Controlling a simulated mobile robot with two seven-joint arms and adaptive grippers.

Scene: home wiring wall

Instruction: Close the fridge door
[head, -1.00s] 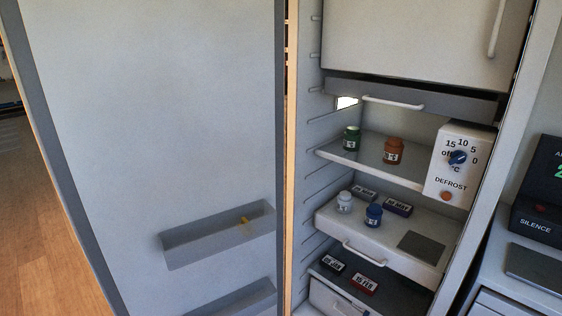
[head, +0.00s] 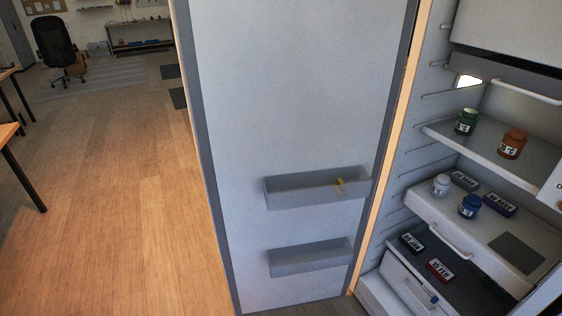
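The fridge door (head: 290,110) stands open, swung out to the left of the fridge, with its inner face towards me. It carries two grey door bins; the upper bin (head: 310,193) has a small yellow thing in it, and the lower bin (head: 308,262) looks empty. The open fridge interior is at the right, with a shelf (head: 480,152) holding a green-capped jar (head: 466,122) and an orange jar (head: 512,144). A lower shelf holds a white jar (head: 441,185) and a blue jar (head: 470,206). Neither of my grippers shows.
Wooden floor (head: 110,200) lies clear to the left of the door. A black office chair (head: 58,50) stands far back at the left. A table edge (head: 12,132) with dark legs is at the far left.

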